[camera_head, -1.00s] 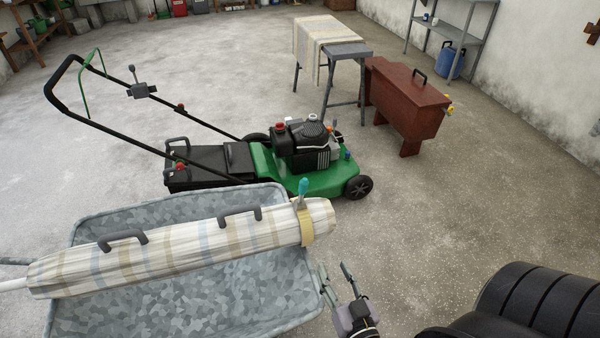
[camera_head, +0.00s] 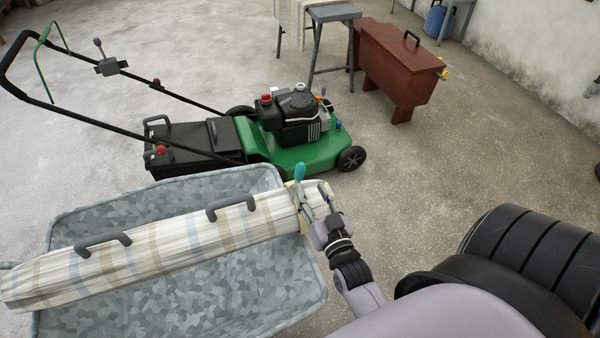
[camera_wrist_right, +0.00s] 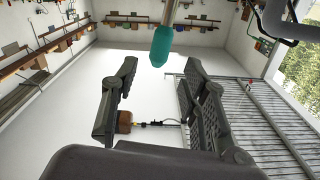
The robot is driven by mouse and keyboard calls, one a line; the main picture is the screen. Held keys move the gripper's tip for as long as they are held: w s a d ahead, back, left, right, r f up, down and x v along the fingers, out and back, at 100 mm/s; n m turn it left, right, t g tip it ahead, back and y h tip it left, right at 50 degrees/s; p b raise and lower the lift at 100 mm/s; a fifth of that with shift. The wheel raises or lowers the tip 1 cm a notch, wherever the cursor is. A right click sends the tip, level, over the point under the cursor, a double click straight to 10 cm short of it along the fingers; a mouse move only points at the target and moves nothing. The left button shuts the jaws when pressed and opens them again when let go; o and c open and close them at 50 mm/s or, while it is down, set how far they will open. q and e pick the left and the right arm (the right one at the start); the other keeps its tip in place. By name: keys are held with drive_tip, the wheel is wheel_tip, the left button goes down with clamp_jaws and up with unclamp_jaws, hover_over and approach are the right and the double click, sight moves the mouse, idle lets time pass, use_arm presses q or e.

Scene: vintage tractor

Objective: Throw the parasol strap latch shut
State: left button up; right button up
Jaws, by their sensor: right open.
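The closed, striped parasol (camera_head: 150,250) lies across the galvanized tub. Its strap latch has a lever with a teal grip (camera_head: 300,171) standing up near the parasol's right end. The strap there is mostly hidden behind my right gripper (camera_head: 313,192). That gripper is open, at the parasol's right end, just below and right of the teal grip. In the right wrist view the open fingers (camera_wrist_right: 160,75) have nothing between them; the teal grip (camera_wrist_right: 162,46) hangs centred just beyond their tips. Whether a finger touches the latch I cannot tell. My left gripper is not in view.
The metal tub (camera_head: 170,190) holds the parasol, which has two dark handles (camera_head: 230,205) on top. A green lawn mower (camera_head: 290,150) stands behind it. A red-brown chest (camera_head: 400,65) is farther back.

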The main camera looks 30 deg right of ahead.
sight(302, 174)
drive_tip(key=b+x, duration=0.2)
drive_tip(key=x, duration=0.5)
drive_tip(key=shift+w+f, duration=0.15)
drive_tip(key=shift+w, duration=0.15)
drive_tip(key=shift+w+d+b, duration=0.15)
drive_tip(key=shift+w+b, duration=0.15)
drive_tip(key=shift+w, duration=0.15)
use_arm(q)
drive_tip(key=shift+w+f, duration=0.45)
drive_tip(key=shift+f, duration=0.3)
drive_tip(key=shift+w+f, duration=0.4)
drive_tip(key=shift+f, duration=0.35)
use_arm(e)
clamp_jaws()
